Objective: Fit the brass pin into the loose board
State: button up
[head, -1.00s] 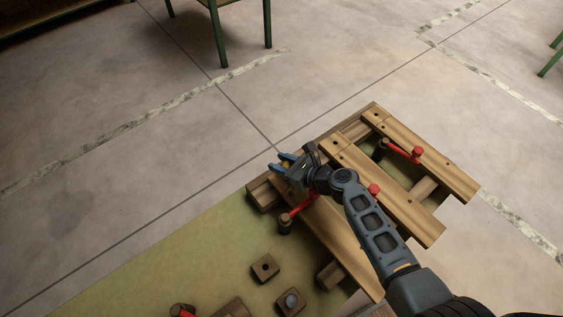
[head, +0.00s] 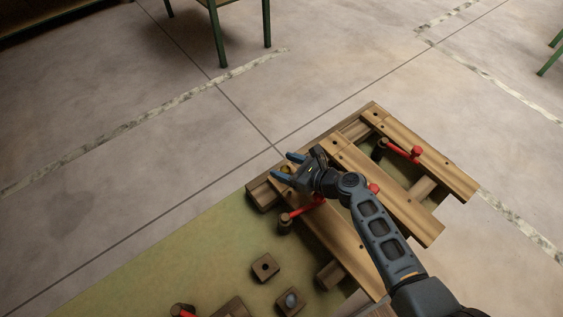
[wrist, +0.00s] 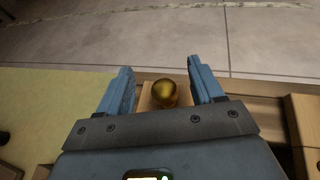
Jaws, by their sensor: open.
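The brass pin (wrist: 164,93) shows its rounded golden top between my open fingers in the wrist view, apart from both. In the head view a bit of the brass pin (head: 286,169) shows between the fingertips. It stands over the end of a wooden board (head: 325,236), the left one of the pallet; its lower part and any hole under it are hidden. My gripper (head: 284,166) is open around the pin, and its blue fingers (wrist: 164,85) point toward the far edge.
Red-handled clamps (head: 303,210) and (head: 404,152) sit at the pallet. Two other boards (head: 385,190) lie to the right. Small wooden blocks (head: 265,267) stand on the green table (head: 180,265). Open floor lies beyond the table edge.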

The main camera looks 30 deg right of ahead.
jog(key=p+v, duration=0.1)
jog(key=v, duration=0.4)
jog(key=shift+s+d+r, duration=0.15)
jog(key=shift+s+d, duration=0.05)
jog(key=shift+s, duration=0.05)
